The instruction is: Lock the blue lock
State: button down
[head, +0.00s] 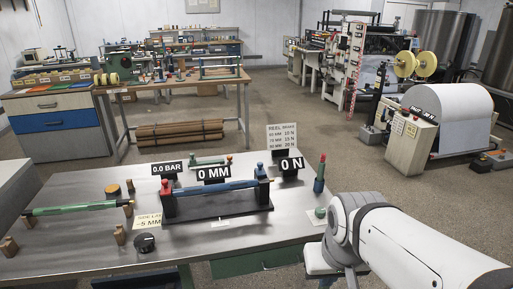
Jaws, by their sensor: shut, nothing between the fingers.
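A blue knob (261,170) sits at the right end of a dark fixture (218,207) on the steel table; I take it as the blue lock, but cannot tell for sure. It stands upright, and its locked or unlocked state is too small to tell. A blue roller bar (215,187) spans the fixture, with a red-topped post (165,186) at its left end. My white arm reaches in from the lower right, with its wrist beside the table's right edge, apart from the fixture. My gripper's fingers do not show.
The steel table (75,245) also carries a green bar (75,208), a black dial (145,243), several small signs and a red-and-green post (320,174) near the right edge. A workbench (170,85) and machines stand behind. Clear floor lies beyond the table.

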aim_at(261, 172)
jog(key=u, duration=0.05)
jog(key=i, duration=1.5)
jog(key=z, duration=0.05)
